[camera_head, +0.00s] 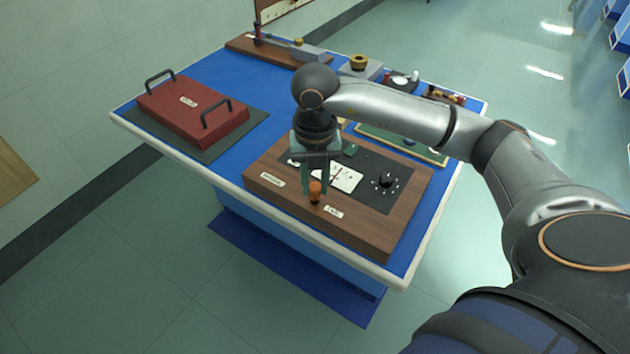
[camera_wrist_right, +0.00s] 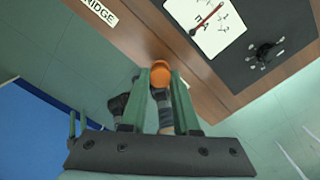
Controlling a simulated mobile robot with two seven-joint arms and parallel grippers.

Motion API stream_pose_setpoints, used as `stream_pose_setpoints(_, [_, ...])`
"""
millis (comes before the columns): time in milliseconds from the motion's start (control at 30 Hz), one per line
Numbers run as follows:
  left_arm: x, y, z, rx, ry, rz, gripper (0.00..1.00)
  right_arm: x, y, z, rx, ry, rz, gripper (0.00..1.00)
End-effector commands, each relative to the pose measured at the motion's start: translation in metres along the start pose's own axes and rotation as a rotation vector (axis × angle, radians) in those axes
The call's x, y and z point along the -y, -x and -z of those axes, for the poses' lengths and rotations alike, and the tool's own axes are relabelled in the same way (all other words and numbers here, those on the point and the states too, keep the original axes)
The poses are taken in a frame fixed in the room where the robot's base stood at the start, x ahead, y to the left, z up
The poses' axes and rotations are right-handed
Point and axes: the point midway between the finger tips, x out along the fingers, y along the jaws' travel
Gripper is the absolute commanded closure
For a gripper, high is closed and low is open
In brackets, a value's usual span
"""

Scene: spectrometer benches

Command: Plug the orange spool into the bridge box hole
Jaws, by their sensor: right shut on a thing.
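The orange spool (camera_head: 315,189) is at the front part of the wooden bridge box (camera_head: 350,229), between its two white labels. My right gripper (camera_head: 316,190) reaches down over the box and is shut on the spool. In the right wrist view the orange spool (camera_wrist_right: 160,74) sits between the tips of the green fingers of my right gripper (camera_wrist_right: 161,82), by the edge of the wooden box (camera_wrist_right: 165,45). The hole is hidden, and I cannot tell whether the spool is in it. My left gripper is not in view.
The box carries a dial (camera_head: 338,178) and a black knob (camera_head: 386,181). A red case (camera_head: 192,111) with two handles lies on a dark mat at the left of the blue table (camera_head: 232,170). Several instruments stand along the back edge. Blue tabletop is free between case and box.

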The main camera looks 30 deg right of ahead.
Motion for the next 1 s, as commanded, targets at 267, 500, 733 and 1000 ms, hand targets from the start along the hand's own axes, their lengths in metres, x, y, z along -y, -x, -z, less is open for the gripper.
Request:
stream_pose_setpoints(267, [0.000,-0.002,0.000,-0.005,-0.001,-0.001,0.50,0.000,-0.002,0.000,0.000,0.000,0.000,1.00])
stream_pose_setpoints(500, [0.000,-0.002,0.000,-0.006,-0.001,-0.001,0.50,0.000,-0.003,0.000,0.000,0.000,0.000,1.00])
stream_pose_setpoints(733, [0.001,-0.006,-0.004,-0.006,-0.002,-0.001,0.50,0.000,-0.009,0.000,0.000,0.000,0.000,1.00])
stream_pose_setpoints(1000, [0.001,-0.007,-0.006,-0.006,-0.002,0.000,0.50,0.000,-0.012,0.000,0.000,0.000,0.000,1.00])
